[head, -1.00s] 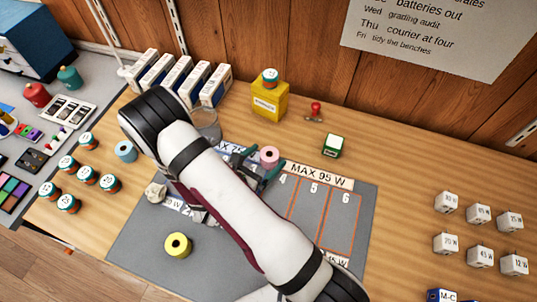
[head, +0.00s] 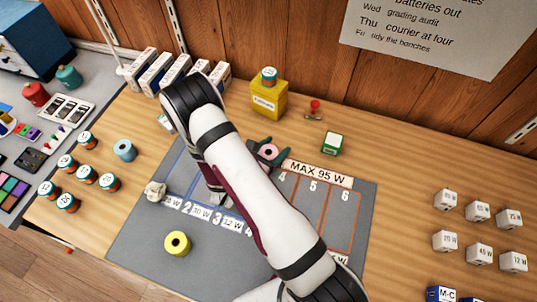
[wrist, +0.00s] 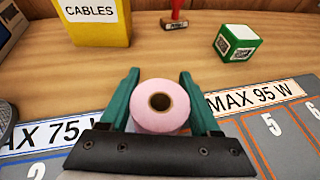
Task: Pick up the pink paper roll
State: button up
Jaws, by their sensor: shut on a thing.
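The pink paper roll (wrist: 160,107) sits between the two green fingers of my gripper (wrist: 160,95) in the wrist view, with its hole facing the camera. The fingers close on its left and right sides. In the head view the pink roll (head: 268,151) shows past my arm, with a green finger on each side (head: 268,153). It is near the back edge of the grey mat, left of the MAX 95 W label. I cannot tell its exact height above the surface.
A yellow CABLES box (wrist: 98,20), a red stamp (wrist: 174,18) and a green-and-white cube (wrist: 237,40) stand behind the roll. A yellow roll (head: 177,244) lies on the mat (head: 135,250), and a blue roll (head: 125,150) is at the left.

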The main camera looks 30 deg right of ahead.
jog(key=shift+c, duration=1.2)
jog(key=shift+r, duration=0.1)
